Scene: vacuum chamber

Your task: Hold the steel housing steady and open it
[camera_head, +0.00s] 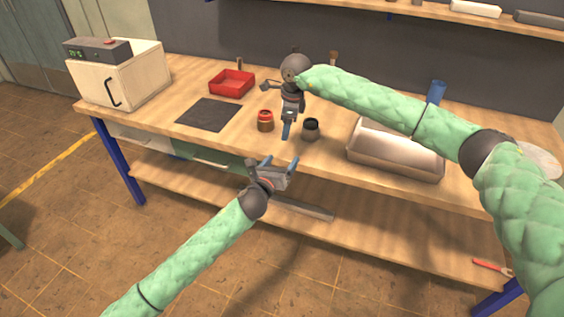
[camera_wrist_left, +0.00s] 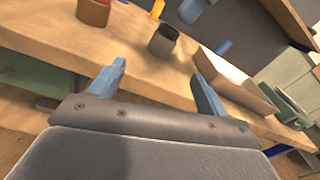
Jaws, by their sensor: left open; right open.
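A small grey cylinder with a dark top (camera_head: 311,130), which looks like the steel housing, stands upright on the bench near its front edge. It also shows in the left wrist view (camera_wrist_left: 162,42), beyond and between my left fingers. My left gripper (camera_head: 281,164) is open and empty, in front of the bench edge and apart from the cylinder. My right gripper (camera_head: 287,131) is open, seen edge-on with fingers pointing down, just left of the cylinder. Whether it touches anything is hard to tell.
A copper-brown cylinder with a red top (camera_head: 265,121) stands left of my right gripper. A large metal bin (camera_head: 395,165) is to the right. A dark mat (camera_head: 208,114), a red tray (camera_head: 231,84) and a white oven-like box (camera_head: 118,75) are on the left.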

